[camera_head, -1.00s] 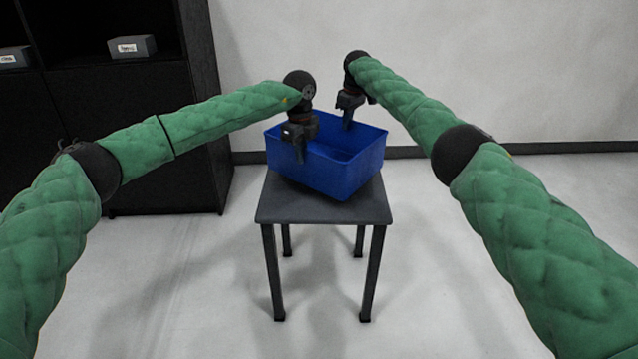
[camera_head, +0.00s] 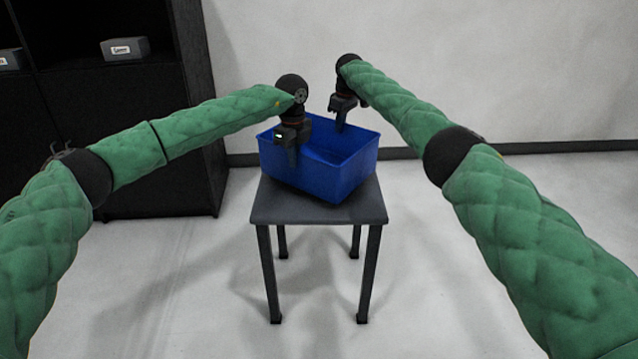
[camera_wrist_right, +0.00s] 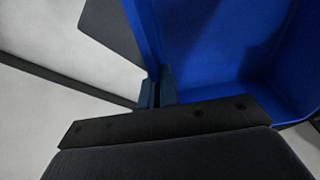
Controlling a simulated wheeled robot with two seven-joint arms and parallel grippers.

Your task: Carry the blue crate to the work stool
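The blue crate (camera_head: 340,178) is open at the top and looks empty. It is over the seat of the dark grey work stool (camera_head: 290,213), turned at an angle to the seat. Its base is at or very close to the seat; I cannot tell if it rests fully. My left gripper (camera_head: 289,152) is at the crate's near left wall, its fingers pointing down and seeming to pinch the wall. My right gripper (camera_head: 341,122) is at the far wall. In the right wrist view, its fingers (camera_wrist_right: 159,92) are closed on the crate wall (camera_wrist_right: 145,35).
A black shelf unit (camera_head: 150,170) stands at the left, with small grey labelled boxes (camera_head: 125,48) on it. A pale wall with a dark skirting is behind the stool. The light floor around the stool is clear.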

